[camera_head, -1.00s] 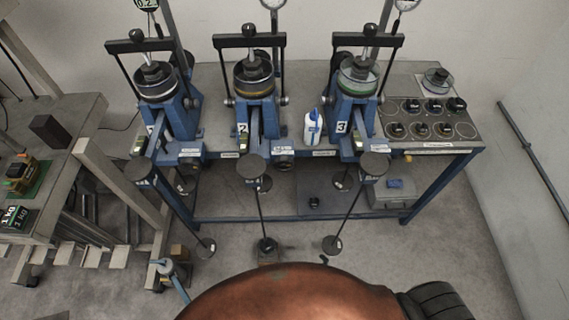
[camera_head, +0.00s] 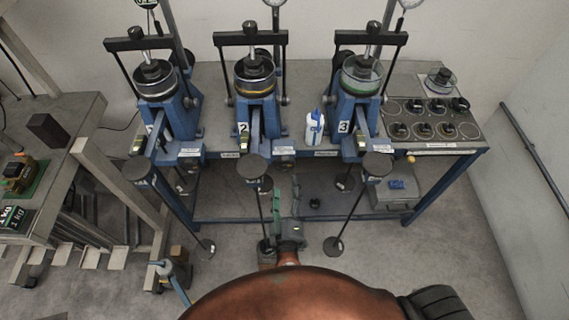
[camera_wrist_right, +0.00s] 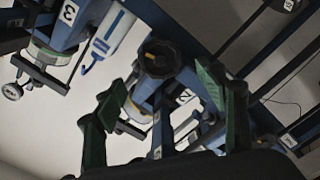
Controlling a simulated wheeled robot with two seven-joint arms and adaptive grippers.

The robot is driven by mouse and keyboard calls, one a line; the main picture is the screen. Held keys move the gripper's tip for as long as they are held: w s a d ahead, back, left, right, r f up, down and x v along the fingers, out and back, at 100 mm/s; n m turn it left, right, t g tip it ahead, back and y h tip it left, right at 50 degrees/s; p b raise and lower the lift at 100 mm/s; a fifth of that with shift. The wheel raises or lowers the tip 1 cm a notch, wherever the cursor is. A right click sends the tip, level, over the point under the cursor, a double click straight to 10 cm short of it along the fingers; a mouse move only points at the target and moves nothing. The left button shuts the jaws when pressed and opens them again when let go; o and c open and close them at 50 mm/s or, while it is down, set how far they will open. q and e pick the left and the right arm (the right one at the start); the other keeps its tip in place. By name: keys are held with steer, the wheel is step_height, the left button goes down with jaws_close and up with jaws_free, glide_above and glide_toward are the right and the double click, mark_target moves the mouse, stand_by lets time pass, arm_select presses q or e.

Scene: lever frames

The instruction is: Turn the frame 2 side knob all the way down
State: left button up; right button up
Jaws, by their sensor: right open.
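Frame 2 (camera_head: 255,115) is the middle blue lever frame on the bench. Its black side knob (camera_head: 284,156) is on the bench's front rail, right of the number 2 lever. In the right wrist view the dark, lobed knob (camera_wrist_right: 160,55) shows ahead, between the fingertips and beyond them. My right gripper (camera_head: 287,188) points up toward the rail, below the knob and apart from it. Its green-padded fingers are open and empty; they also show in the wrist view (camera_wrist_right: 160,82). My left gripper is not in view.
Frame 1 (camera_head: 160,100) and frame 3 (camera_head: 358,100) stand on either side. A white-and-blue bottle (camera_head: 314,127) stands between frames 2 and 3. Hanging rods with round weights (camera_head: 256,168) flank my gripper. A side table (camera_head: 60,135) is at left.

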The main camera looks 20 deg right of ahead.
mark_target(284, 167)
steer(key=p+x, duration=0.2)
steer(key=x, duration=0.7)
steer(key=shift+w, duration=0.1)
steer(key=shift+f, duration=0.1)
steer(key=shift+c, duration=0.6)
steer(key=c, duration=1.4)
